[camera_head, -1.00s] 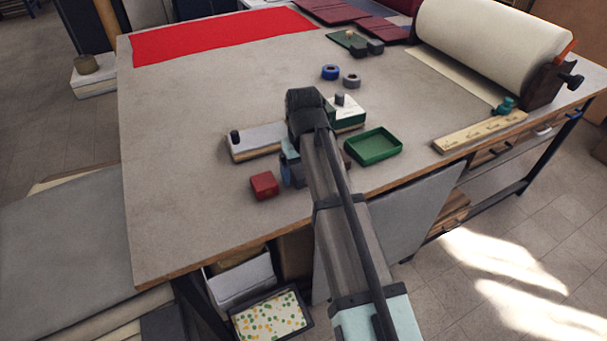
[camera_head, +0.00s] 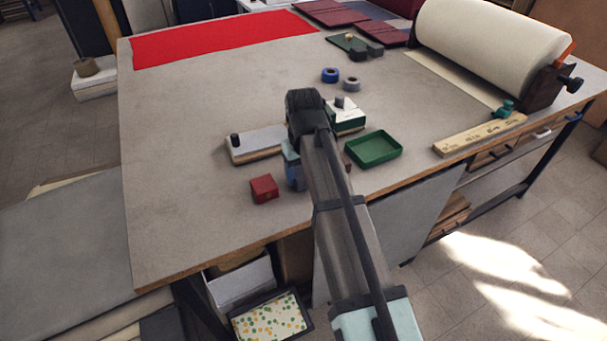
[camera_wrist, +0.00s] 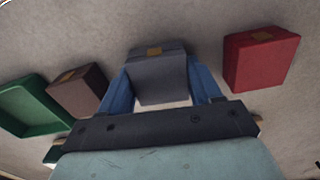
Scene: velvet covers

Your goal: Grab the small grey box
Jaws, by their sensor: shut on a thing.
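The small grey box (camera_wrist: 158,78) is between the two blue fingers of my gripper (camera_wrist: 160,88) in the wrist view. It has a small tan patch on its top edge. The fingers are shut on its sides. In the head view my gripper (camera_head: 293,170) is over the front part of the table, and my arm hides the grey box there. I cannot tell whether the box touches the table.
A red box (camera_head: 264,188) stands left of my gripper. A brown box (camera_wrist: 78,90) and a green tray (camera_head: 374,148) are on the other side. A grey-topped block (camera_head: 258,142) and a green-and-white box (camera_head: 350,118) lie behind. The table's (camera_head: 190,220) front left is clear.

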